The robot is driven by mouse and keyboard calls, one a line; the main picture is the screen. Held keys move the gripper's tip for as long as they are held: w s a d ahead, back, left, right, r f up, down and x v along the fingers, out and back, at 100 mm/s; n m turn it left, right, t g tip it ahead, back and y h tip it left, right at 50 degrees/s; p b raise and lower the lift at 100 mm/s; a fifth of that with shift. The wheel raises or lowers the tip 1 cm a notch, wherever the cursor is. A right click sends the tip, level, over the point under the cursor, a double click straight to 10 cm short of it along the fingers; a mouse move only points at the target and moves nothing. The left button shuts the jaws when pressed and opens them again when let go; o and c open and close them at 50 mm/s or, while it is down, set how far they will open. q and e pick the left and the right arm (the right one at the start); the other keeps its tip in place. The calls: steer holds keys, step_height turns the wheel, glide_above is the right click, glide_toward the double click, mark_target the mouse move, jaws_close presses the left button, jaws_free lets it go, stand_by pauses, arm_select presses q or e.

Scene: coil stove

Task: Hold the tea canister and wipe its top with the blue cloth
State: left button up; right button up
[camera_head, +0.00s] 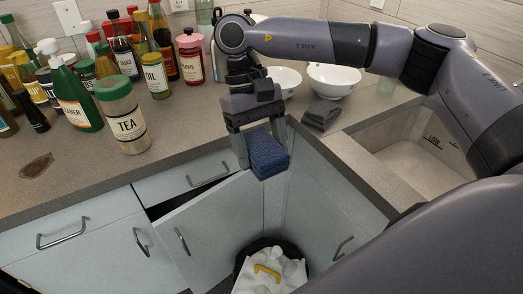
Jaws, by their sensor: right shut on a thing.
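The tea canister (122,115), a glass jar with a green lid and a label reading TEA, stands upright on the counter near its front edge. My right gripper (258,150) points down and is shut on the blue cloth (268,154). It holds the folded cloth in the air around the counter's inner corner, to the right of the canister and apart from it. My left gripper is not in view.
White bowls (333,80), a dark grey folded cloth (321,115) and a sink (412,155) are at right. A cabinet door (215,235) stands open below, near a bin.

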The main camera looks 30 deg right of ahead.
mark_target(270, 150)
steer(key=r, duration=0.1)
steer(key=r+p, duration=0.1)
steer(key=r, duration=0.1)
steer(key=r+p, duration=0.1)
steer(key=shift+d+r, duration=0.3)
steer(key=shift+f, duration=0.1)
